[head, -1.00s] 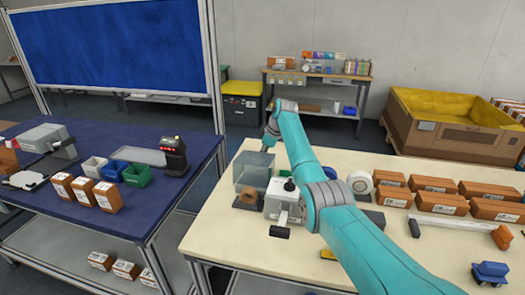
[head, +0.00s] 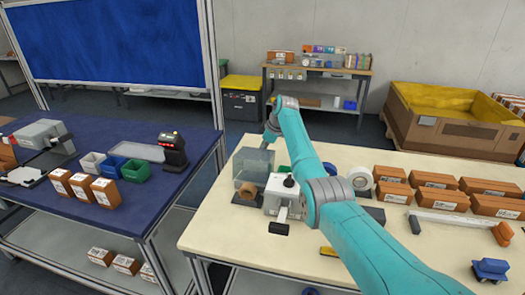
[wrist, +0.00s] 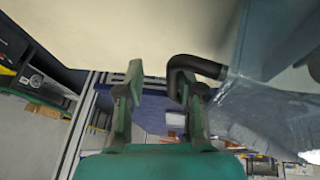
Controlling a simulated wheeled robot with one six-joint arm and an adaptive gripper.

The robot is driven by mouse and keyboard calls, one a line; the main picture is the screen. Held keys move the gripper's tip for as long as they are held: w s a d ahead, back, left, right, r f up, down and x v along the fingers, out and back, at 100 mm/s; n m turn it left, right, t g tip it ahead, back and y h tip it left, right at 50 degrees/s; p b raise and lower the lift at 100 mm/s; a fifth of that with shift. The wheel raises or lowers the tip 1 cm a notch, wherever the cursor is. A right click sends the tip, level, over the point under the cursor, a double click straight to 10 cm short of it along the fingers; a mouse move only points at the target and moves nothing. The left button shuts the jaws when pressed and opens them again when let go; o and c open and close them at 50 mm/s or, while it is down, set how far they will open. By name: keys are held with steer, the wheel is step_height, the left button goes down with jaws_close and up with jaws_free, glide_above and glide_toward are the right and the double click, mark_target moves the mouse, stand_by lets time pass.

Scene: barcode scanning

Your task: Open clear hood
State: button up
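The clear hood (head: 254,165) is a grey, see-through box at the left end of the cream table, beside a white device with a dark knob (head: 289,182). It looks closed over a brown roll (head: 248,191). In the wrist view the hood (wrist: 265,110) fills the right side, with a black bent handle (wrist: 203,66) sticking out to the left. My gripper (wrist: 158,82) is open, its two green fingers apart. The handle's bent end overlaps the right finger; I cannot tell whether they touch. In the head view my gripper is hidden beyond the arm's far end.
Brown boxes (head: 433,198) and a white tape roll (head: 360,178) stand to the right on the cream table (head: 250,250). A blue table (head: 125,215) with bins and a scanner stand (head: 174,152) is at left, across a gap.

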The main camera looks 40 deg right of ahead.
steer(key=shift+s+a+f, duration=0.2)
steer(key=shift+f, duration=0.4)
steer(key=shift+s+a+f, duration=0.15)
steer(key=shift+s+f, duration=0.05)
steer(key=shift+f, duration=0.35)
steer(key=shift+r, duration=0.15)
steer(key=w+v, duration=0.1)
steer(key=v, duration=1.2)
steer(key=shift+d+r, duration=0.3)
steer(key=shift+r, duration=0.25)
steer(key=shift+w+a, duration=0.1)
